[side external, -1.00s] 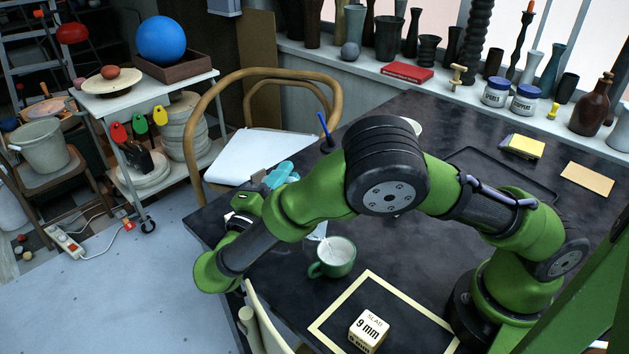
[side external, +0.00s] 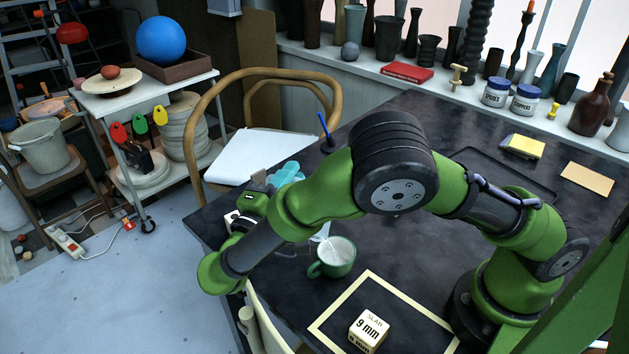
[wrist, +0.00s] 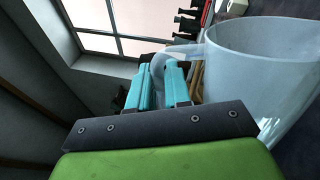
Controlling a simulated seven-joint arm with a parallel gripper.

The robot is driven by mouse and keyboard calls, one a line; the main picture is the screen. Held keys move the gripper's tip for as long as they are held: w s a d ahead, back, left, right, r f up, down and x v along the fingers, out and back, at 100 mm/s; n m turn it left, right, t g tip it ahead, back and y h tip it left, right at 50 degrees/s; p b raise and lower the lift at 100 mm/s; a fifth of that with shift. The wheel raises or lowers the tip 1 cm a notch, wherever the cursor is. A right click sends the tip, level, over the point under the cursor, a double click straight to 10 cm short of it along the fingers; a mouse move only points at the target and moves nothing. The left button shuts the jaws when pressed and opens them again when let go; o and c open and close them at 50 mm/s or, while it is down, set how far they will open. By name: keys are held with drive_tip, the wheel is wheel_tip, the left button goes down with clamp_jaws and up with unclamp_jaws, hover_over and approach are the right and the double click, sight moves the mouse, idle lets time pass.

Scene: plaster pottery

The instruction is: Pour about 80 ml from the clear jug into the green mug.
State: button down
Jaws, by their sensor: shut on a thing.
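The green mug (side external: 334,264) stands upright on the dark table, with whitish contents inside. The clear jug (side external: 323,234) is mostly hidden behind my arm in the side view; only a whitish part near its lip shows, just above the mug's back left rim. In the wrist view the jug (wrist: 262,75) fills the right side, and the room behind it lies on its side, so the jug is strongly tilted. My gripper (wrist: 163,80) has teal fingers shut on the jug's handle. In the side view the fingers (side external: 286,174) show behind my forearm. The jug's liquid level cannot be made out.
A dark tray (side external: 500,172) lies at the back right.

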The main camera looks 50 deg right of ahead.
sight(267, 181)
drive_tip(key=shift+s+r+m, duration=0.15)
drive_tip(key=shift+s+m, duration=0.15)
drive_tip(key=shift+s, duration=0.05)
idle(0.3)
drive_tip(key=w+f+n, duration=0.2)
drive_tip(key=w+n, duration=0.1)
drive_tip(key=w+a+f+n, duration=0.1)
drive_tip(key=n, duration=0.1)
drive_tip(key=shift+w+t+y, duration=0.3)
drive_tip(key=shift+w+t, duration=0.05)
drive_tip(key=shift+t, duration=0.05)
drive_tip(key=shift+w+a+n, duration=0.1)
drive_tip(key=shift+w+n, duration=0.5)
drive_tip(key=shift+n, duration=0.6)
drive_tip(key=shift+w+t+y, duration=0.1)
drive_tip(key=shift+t+y, duration=0.2)
drive_tip(key=shift+w+a+f+n, duration=0.2)
drive_tip(key=shift+w+n, duration=0.3)
drive_tip(key=shift+n, duration=0.4)
drive_tip(key=w+a+f+n+y, duration=0.1)
drive_tip(key=w+f+n, duration=0.1)
drive_tip(key=w+n, duration=0.4)
drive_tip(key=shift+w+a+f+n+y, duration=0.15)
drive_tip(key=shift+w+f+n+y, duration=0.2)
drive_tip(key=shift+n, duration=0.55)
drive_tip(key=shift+r, duration=0.1)
